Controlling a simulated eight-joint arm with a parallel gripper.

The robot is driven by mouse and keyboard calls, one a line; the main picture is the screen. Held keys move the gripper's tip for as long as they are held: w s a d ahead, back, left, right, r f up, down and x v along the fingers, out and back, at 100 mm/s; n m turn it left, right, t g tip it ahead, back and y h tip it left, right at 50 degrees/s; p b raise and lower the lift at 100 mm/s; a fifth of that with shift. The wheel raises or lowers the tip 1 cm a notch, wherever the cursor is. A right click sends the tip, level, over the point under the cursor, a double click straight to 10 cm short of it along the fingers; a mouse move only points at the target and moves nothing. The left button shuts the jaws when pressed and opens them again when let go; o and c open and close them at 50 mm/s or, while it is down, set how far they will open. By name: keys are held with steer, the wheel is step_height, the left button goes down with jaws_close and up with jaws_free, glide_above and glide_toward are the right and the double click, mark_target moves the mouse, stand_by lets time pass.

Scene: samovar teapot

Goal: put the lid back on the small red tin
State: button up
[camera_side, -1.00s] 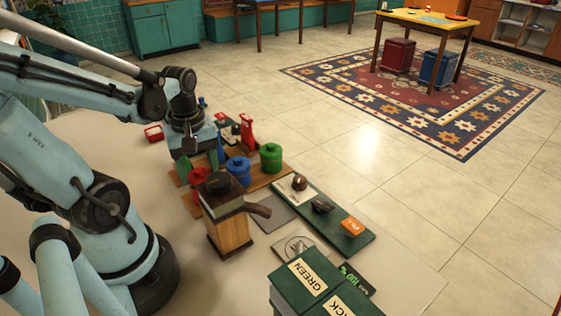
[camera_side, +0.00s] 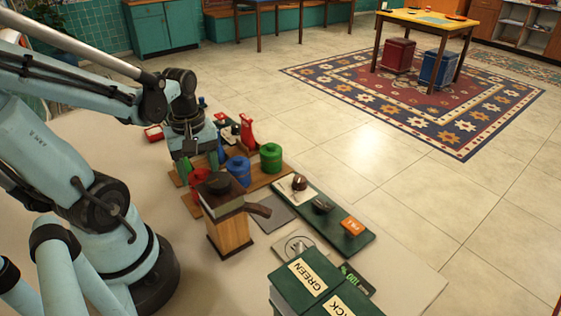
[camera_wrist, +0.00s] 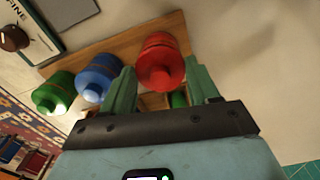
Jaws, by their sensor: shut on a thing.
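The small red tin (camera_side: 199,179) stands on a wooden board, below my gripper (camera_side: 199,160), partly hidden by the wooden box. In the wrist view the red tin (camera_wrist: 156,43) shows with its red lid (camera_wrist: 161,72) and round knob towards me. My gripper (camera_wrist: 161,70) has its two green fingers on either side of the lid and is shut on it. The lid is in line with the tin, at its top. I cannot tell whether it is fully seated or slightly above the rim.
A blue tin (camera_side: 238,170) and a green tin (camera_side: 271,158) stand in a row beside the red one. A wooden box (camera_side: 228,230) with a dark top and handle stands close in front. A green tray (camera_side: 335,225) lies to the right.

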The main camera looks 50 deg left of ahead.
steer(key=o, duration=1.3)
steer(key=shift+r, duration=3.5)
jaws_close()
steer(key=shift+f, duration=1.95)
